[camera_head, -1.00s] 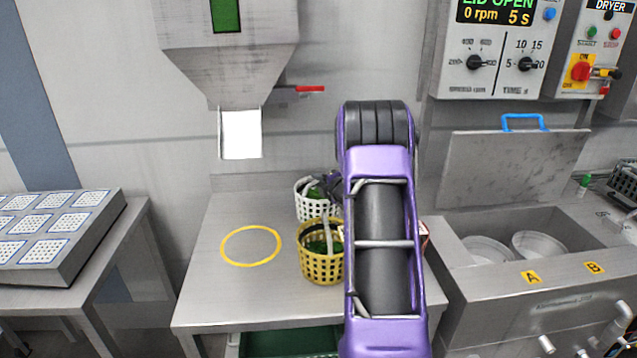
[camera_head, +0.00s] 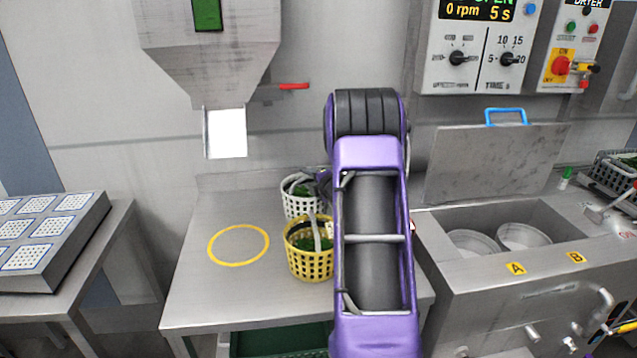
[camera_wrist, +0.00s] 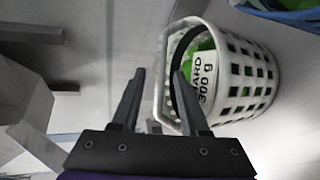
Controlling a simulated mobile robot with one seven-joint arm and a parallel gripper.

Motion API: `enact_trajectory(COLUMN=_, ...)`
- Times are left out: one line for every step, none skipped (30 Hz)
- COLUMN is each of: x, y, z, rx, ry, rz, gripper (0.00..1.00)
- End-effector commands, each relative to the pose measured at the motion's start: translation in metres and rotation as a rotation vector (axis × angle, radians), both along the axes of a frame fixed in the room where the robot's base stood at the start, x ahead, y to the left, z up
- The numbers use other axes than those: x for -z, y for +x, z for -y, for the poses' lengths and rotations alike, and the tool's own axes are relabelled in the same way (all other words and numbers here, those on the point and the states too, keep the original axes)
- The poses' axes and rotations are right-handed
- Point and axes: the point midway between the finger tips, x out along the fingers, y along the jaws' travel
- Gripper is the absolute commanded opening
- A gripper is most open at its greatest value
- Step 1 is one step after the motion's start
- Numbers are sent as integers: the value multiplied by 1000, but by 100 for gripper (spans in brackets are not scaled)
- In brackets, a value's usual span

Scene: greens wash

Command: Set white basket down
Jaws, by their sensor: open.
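The white basket (camera_head: 291,204) stands upright on the steel table, behind the yellow basket, with green leaves inside. In the wrist view the white basket (camera_wrist: 243,85) shows its square-holed side and a tag reading "300 g". My gripper (camera_wrist: 158,80) is open in the wrist view, its two fingers apart near the basket's rim. A pale strip, apparently the basket's handle, shows between or behind the fingers; I cannot tell whether they touch it. In the head view my purple arm hides most of the gripper.
The yellow basket (camera_head: 311,264) with greens stands close in front of the white one. A yellow ring (camera_head: 239,263) marks a bare patch of the table (camera_head: 205,300) to the left. A hopper chute (camera_head: 225,133) hangs above. The spinner tub (camera_head: 460,222) with its lid raised is at the right.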

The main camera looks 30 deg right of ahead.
Motion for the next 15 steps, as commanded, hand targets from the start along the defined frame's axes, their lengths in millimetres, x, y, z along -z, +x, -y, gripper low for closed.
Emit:
enact_trajectory(x=-5, y=-11, z=0, rx=3, ry=0, rz=1, gripper=44)
enact_trajectory(x=-7, y=-17, z=-1, rx=3, ry=1, rz=1, gripper=44)
enact_trajectory(x=-10, y=-26, z=-1, rx=3, ry=1, rz=1, gripper=44)
enact_trajectory(x=-12, y=-33, z=-1, rx=4, ry=1, rz=2, gripper=44)
enact_trajectory(x=-14, y=-40, z=-2, rx=3, ry=1, rz=1, gripper=44)
enact_trajectory(x=-16, y=-48, z=-3, rx=3, ry=1, rz=1, gripper=44)
enact_trajectory(x=-18, y=-54, z=-4, rx=3, ry=0, rz=1, gripper=44)
enact_trajectory(x=-20, y=-59, z=-4, rx=3, ry=0, rz=1, gripper=44)
enact_trajectory(x=-21, y=-66, z=-5, rx=2, ry=1, rz=1, gripper=44)
enact_trajectory(x=-23, y=-71, z=-6, rx=2, ry=0, rz=2, gripper=44)
enact_trajectory(x=-24, y=-76, z=-6, rx=2, ry=0, rz=1, gripper=44)
enact_trajectory(x=-26, y=-81, z=-6, rx=2, ry=0, rz=1, gripper=44)
enact_trajectory(x=-27, y=-84, z=-7, rx=2, ry=0, rz=2, gripper=44)
enact_trajectory(x=-27, y=-87, z=-7, rx=2, ry=-1, rz=2, gripper=44)
enact_trajectory(x=-28, y=-90, z=-8, rx=1, ry=0, rz=2, gripper=44)
